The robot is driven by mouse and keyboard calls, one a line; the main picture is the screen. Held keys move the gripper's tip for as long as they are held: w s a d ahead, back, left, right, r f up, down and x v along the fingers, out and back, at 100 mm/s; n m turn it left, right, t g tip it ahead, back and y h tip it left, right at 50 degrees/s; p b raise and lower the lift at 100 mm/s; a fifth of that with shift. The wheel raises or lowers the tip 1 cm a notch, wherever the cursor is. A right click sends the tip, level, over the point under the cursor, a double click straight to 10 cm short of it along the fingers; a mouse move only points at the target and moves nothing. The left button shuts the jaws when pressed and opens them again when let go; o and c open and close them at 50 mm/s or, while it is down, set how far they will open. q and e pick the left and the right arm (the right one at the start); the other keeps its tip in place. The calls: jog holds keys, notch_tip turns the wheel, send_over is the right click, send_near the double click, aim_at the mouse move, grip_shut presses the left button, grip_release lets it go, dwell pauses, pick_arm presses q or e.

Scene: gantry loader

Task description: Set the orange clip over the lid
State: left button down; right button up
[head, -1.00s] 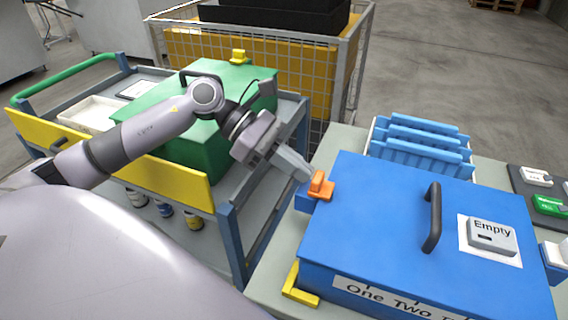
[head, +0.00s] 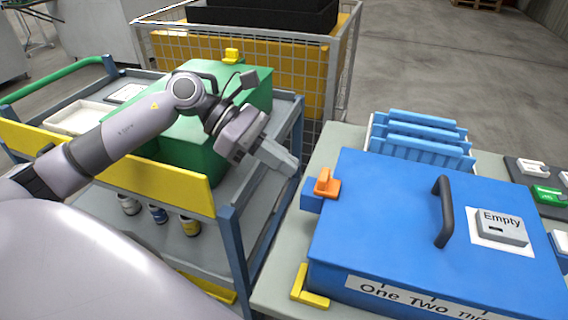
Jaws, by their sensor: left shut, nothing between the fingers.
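The orange clip (head: 327,184) sits at the left edge of the blue box, above a small blue block on its side, with its base lying on the lid. The blue lid (head: 385,210) is closed and has a black handle (head: 443,212). My left gripper (head: 293,170) is shut and empty, just left of the clip and apart from it, with a small gap between. My right gripper is not in view.
A cart with a green box (head: 190,150) stands at left, under my left arm. A blue rack (head: 418,140) stands behind the blue box. A grey "Empty" block (head: 500,228) lies on the lid. A yellow corner piece (head: 308,292) marks the table.

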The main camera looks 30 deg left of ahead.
pick_arm(q)
jog(key=b+v, duration=0.2)
jog(key=v, duration=0.8)
jog(key=shift+a, duration=0.15)
